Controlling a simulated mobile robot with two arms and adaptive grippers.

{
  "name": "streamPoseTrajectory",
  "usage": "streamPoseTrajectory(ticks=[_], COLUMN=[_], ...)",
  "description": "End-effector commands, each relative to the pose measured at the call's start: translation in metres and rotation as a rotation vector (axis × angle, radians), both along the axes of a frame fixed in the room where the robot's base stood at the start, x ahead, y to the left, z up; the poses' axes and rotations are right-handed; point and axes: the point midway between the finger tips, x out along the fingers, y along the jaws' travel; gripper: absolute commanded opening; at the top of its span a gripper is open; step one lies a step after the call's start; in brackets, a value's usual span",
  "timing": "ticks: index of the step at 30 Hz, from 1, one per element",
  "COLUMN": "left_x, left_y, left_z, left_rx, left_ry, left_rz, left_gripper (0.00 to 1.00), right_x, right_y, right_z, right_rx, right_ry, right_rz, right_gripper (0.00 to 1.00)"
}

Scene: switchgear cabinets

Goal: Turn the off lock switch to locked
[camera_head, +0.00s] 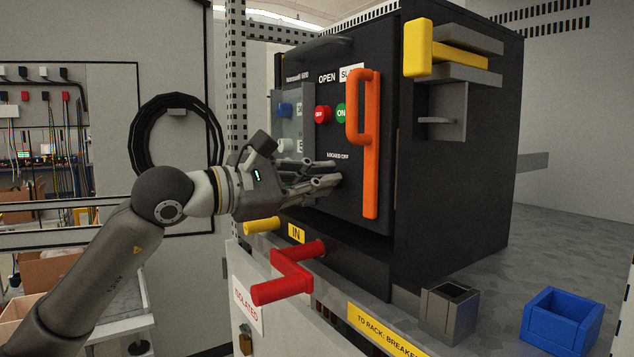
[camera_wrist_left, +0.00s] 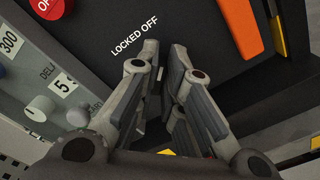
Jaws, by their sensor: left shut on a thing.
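My left gripper (camera_head: 334,172) reaches in from the left to the black front panel (camera_head: 345,215) of the breaker, just below the "LOCKED OFF" label (camera_head: 338,156). In the left wrist view the two fingers (camera_wrist_left: 168,62) are close together at the panel, below and right of the same label (camera_wrist_left: 134,36). They are shut on a small part there, at the place of the off lock switch. The fingers hide nearly all of it, so its turned position cannot be told. My right gripper is not in view.
An orange handle (camera_head: 370,150) stands close right of the fingers. The red OFF button (camera_head: 323,114) and green ON button (camera_head: 341,112) are above. A red crank handle (camera_head: 290,275) and a yellow handle (camera_head: 262,226) stick out below. A blue bin (camera_head: 560,325) stands at the lower right.

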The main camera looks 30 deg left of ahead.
Motion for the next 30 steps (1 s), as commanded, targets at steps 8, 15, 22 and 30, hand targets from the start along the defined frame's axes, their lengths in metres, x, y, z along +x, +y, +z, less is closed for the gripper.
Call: streamPoseTrajectory(ticks=[8,15,22,30], left_x=[-0.0006,-0.0006,-0.0008,-0.0006], left_y=[-0.0011,-0.0017,-0.0019,-0.002], left_z=[-0.0025,-0.0044,-0.0051,-0.006], left_rx=[0.243,0.436,0.576,0.665], left_ry=[-0.101,-0.18,-0.238,-0.274], left_rz=[0.0,0.001,0.0,-0.001], left_gripper=[0.0,0.0,0.0,0.0], right_x=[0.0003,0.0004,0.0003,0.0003], right_y=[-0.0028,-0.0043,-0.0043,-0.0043], right_z=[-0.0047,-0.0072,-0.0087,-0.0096], right_rx=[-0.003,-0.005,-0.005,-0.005], right_ry=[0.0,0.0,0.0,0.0], right_rz=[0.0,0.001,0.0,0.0], right_gripper=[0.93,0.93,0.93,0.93])
